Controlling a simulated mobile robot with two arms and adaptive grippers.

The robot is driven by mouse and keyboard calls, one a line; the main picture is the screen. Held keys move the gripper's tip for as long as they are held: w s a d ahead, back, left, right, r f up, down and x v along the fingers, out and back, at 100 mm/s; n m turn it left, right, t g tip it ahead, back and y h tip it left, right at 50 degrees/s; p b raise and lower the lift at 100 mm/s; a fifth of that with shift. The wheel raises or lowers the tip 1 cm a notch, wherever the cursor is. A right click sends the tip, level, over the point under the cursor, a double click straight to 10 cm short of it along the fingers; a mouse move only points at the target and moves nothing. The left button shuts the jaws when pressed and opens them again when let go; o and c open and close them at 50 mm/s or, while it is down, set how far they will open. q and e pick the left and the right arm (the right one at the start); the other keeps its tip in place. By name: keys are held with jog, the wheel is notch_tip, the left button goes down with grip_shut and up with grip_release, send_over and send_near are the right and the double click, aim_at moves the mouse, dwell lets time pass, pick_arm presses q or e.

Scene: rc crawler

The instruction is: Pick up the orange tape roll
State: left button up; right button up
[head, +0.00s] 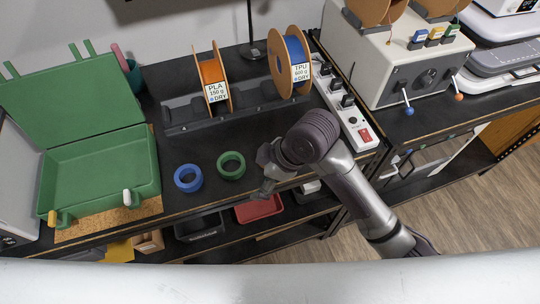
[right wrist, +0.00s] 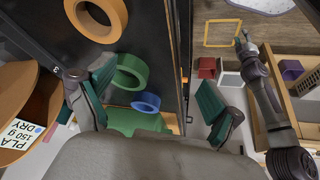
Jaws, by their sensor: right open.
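The orange tape roll (right wrist: 95,15) lies flat on the black bench top in the right wrist view, at the upper left and partly cut off by the frame edge. In the head view I cannot see it; my right arm covers part of the bench there. My right gripper (right wrist: 156,84) is open and empty, its teal fingers wide apart. The roll is beyond the left finger, apart from it. In the head view this gripper (head: 264,188) is over the bench's front edge, right of the green tape roll. My left gripper (right wrist: 243,40) shows small, low beside the bench; its jaws are unclear.
A green tape roll (head: 231,165) and a blue tape roll (head: 188,178) lie to the left. Behind stand a PLA spool (head: 213,82) and TPU spool (head: 291,62) on a holder. A power strip (head: 345,105) is right; an open green case (head: 98,180) is left.

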jog(key=w+d+r+n+g+h, duration=0.1)
jog(key=w+d+r+n+h, duration=0.1)
jog(key=w+r+n+h, duration=0.5)
jog(key=f+n, duration=0.1)
jog(key=f+n+y+p, duration=0.1)
jog(key=f, duration=0.1)
jog(key=w+f+n+p, duration=0.1)
jog(key=f, duration=0.1)
jog(key=shift+a+f+n+y, duration=0.1)
jog(key=shift+a+n+y, duration=0.1)
jog(key=shift+n+y, duration=0.15)
jog(key=f+p, duration=0.1)
jog(key=f, duration=0.1)
jog(key=f+p, duration=0.1)
jog(key=f, duration=0.1)
jog(key=shift+d+f, duration=0.2)
jog(key=shift+f, duration=0.5)
jog(key=c, duration=1.1)
